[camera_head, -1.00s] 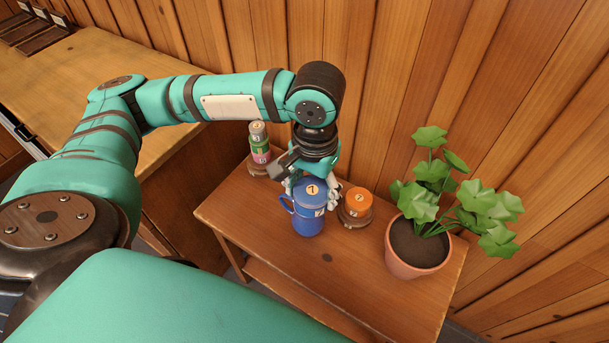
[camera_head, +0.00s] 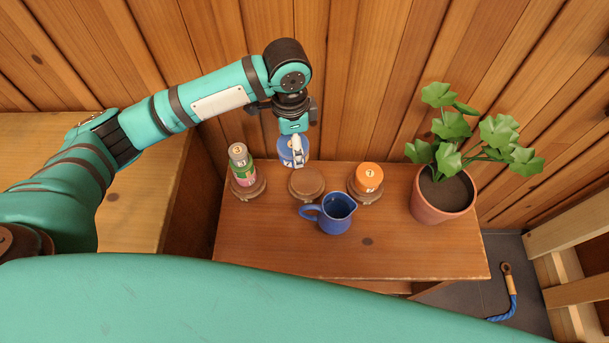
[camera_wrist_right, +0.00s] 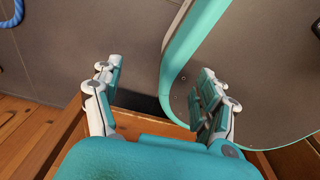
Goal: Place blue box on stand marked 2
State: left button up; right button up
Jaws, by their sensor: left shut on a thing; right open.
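My left gripper (camera_head: 298,150) is shut on the blue box (camera_head: 286,155), a round blue piece with a pale label. It holds the box behind the bare middle stand (camera_head: 306,183) in the head view, near the wall; its height is hard to judge. The left stand (camera_head: 248,190) bears a stack of green, pink and grey boxes (camera_head: 241,163). The right stand (camera_head: 366,194) bears an orange box (camera_head: 369,177). I cannot read any mark on the stands. My right gripper (camera_wrist_right: 160,72) is open and empty in the right wrist view, away from these things.
A blue pitcher (camera_head: 336,213) stands just in front of the middle and right stands. A potted plant (camera_head: 443,195) is at the right of the wooden table (camera_head: 400,250). The plank wall rises close behind. The table's front is mostly clear.

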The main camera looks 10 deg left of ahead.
pick_arm(q)
jog(key=d+f+m, duration=0.1)
jog(key=w+d+f+m, duration=0.1)
jog(key=m, duration=0.2)
jog(key=shift+w+d+f, duration=0.3)
jog(key=shift+d+f, duration=0.1)
jog(key=m, duration=0.1)
send_over(308, 180)
notch_tip(308, 180, down, 7)
jog(key=shift+r, duration=0.1)
notch_tip(308, 180, down, 4)
jog(key=shift+r, duration=0.15)
pick_arm(e)
jog(key=shift+d, duration=0.15)
pick_arm(q)
jog(key=o, duration=1.3)
